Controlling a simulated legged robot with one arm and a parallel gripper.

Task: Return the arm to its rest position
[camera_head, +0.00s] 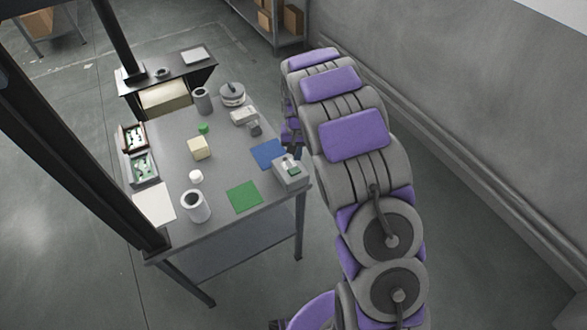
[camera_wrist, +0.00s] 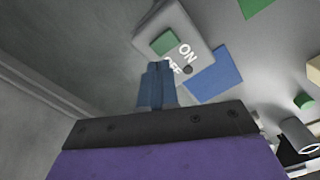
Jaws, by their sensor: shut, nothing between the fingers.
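My purple and grey arm reaches up the right side of the head view, beside the workbench (camera_head: 222,222). My gripper (camera_head: 294,152) is at the bench's right edge, just behind the grey switch box (camera_head: 290,174). In the wrist view my gripper (camera_wrist: 157,66) is shut with its blue-grey fingers together and nothing between them. The fingertips overlap the lower edge of the switch box (camera_wrist: 192,28) in the picture, near its OFF lettering. I cannot tell whether they touch it. The box has a green button (camera_wrist: 164,43) beside the word ON.
A dark post (camera_head: 75,150) crosses the left. A grey wall (camera_head: 470,110) stands right, with clear floor before it.

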